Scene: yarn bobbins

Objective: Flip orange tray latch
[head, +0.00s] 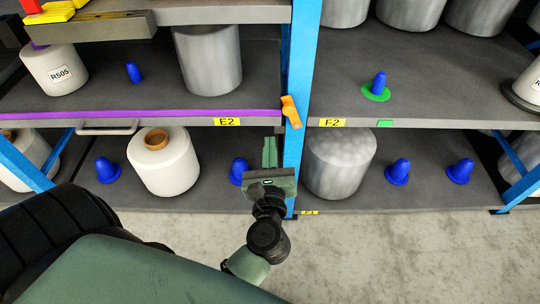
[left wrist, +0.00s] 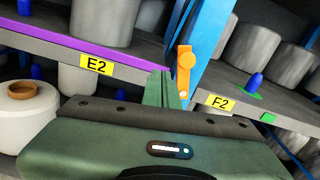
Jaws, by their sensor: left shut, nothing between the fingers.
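The orange tray latch (head: 291,111) sits on the blue rack post between the shelf labels E2 and F2. Its lower end leans to the right in the head view. It also shows in the left wrist view (left wrist: 184,70), just right of my fingertips. My left gripper (head: 270,140) is shut and empty. It is below and slightly left of the latch in the head view, and its fingers (left wrist: 162,84) point up towards the shelf edge. I cannot tell whether they touch the latch. The purple-edged tray (head: 130,115) lies left of the latch on the E2 shelf. My right gripper is not in view.
The blue post (head: 302,60) stands between the two bays. White and grey bobbins, such as a white one (head: 163,180) and a grey one (head: 340,160), stand on the shelves beside several blue pegs (head: 398,172). Concrete floor (head: 400,255) lies open in front.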

